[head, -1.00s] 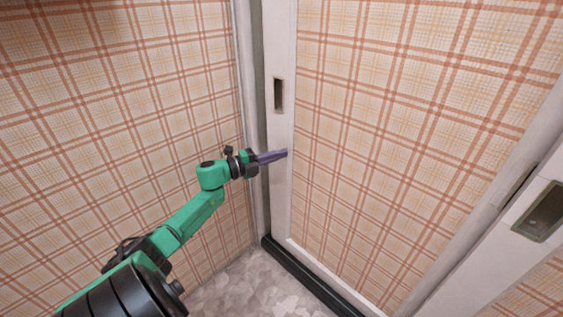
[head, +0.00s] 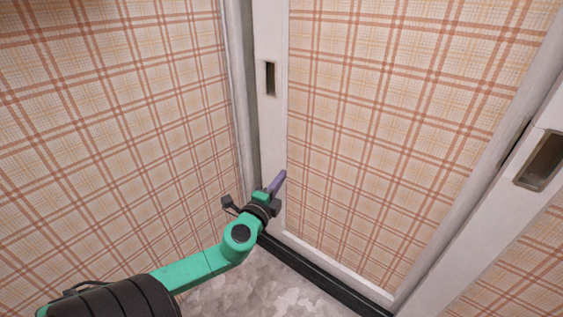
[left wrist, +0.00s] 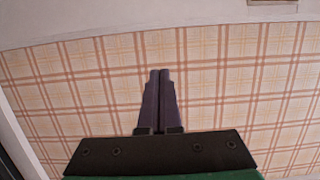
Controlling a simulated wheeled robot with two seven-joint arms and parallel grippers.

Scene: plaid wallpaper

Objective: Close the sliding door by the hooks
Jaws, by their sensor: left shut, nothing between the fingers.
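A white-framed sliding door (head: 268,130) with plaid panelling stands ahead in the head view. Its left upright bears a recessed, dark-centred hook (head: 270,78). A second white-framed door panel (head: 470,245) at the right has a larger recessed hook (head: 543,160). My left gripper (head: 283,173) is shut and empty, its purple fingers in front of the first door's left upright, below the hook. Contact with the door cannot be told. In the left wrist view the fingers (left wrist: 160,73) are together before the plaid, and part of a recess (left wrist: 270,2) shows at the top edge. My right gripper is out of view.
A plaid wall (head: 120,120) stands at the left, with a white jamb (head: 238,100) at its edge. A dark floor track (head: 320,280) runs under the doors. The patterned grey floor (head: 240,290) looks clear.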

